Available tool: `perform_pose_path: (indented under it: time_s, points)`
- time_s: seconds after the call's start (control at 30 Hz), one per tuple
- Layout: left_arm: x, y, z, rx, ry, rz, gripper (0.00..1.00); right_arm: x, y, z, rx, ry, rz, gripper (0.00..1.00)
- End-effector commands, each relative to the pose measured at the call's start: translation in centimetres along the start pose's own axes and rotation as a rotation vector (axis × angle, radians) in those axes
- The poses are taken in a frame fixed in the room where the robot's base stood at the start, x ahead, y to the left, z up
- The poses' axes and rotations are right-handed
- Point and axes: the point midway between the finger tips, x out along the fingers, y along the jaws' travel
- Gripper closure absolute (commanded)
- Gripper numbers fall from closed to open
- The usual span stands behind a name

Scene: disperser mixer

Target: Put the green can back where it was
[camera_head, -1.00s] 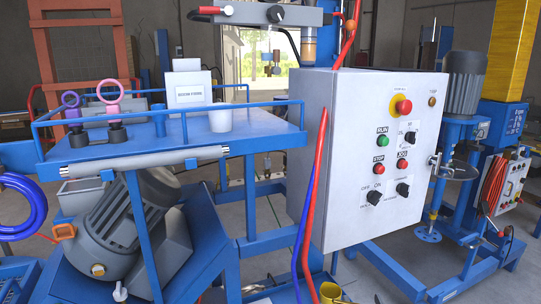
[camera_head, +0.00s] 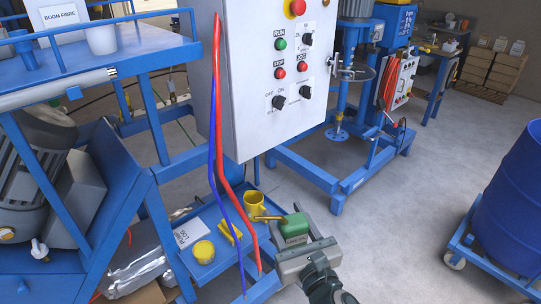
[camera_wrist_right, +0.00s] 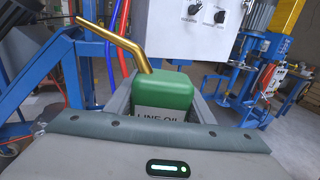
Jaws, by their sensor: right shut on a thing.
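The green can (camera_head: 294,228) has a long brass spout that points left in the head view. My right gripper (camera_head: 300,242) is shut on it, at the right end of a low blue shelf. In the right wrist view the green can (camera_wrist_right: 165,92) sits between the two fingers, its label partly hidden by the gripper body, and its spout rises to the upper left. I cannot tell whether the can touches the shelf. My left gripper is not in view.
The low blue shelf (camera_head: 205,270) holds a yellow mug (camera_head: 254,203), a yellow tub (camera_head: 203,251) and a white sign (camera_head: 188,233). Red and blue hoses (camera_head: 222,150) hang in front of the control box (camera_head: 262,110). A blue drum (camera_head: 508,205) stands at right. Floor between is clear.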

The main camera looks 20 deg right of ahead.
Motion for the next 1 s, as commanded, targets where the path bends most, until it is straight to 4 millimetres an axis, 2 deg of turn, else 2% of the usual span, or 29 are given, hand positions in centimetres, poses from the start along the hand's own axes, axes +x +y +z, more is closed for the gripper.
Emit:
perform_pose_path:
  time_s: [0.2, 0.37, 1.0]
  points:
    - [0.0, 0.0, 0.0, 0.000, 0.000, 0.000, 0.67, -4.3, 0.0, -1.6, 0.001, 0.004, 0.001, 0.79]
    - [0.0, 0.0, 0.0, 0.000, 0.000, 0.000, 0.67, -6.1, 0.0, -2.0, -0.001, 0.002, 0.002, 0.79]
    - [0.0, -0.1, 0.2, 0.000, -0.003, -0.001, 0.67, -6.4, 0.0, -2.0, -0.002, -0.001, 0.002, 0.79]
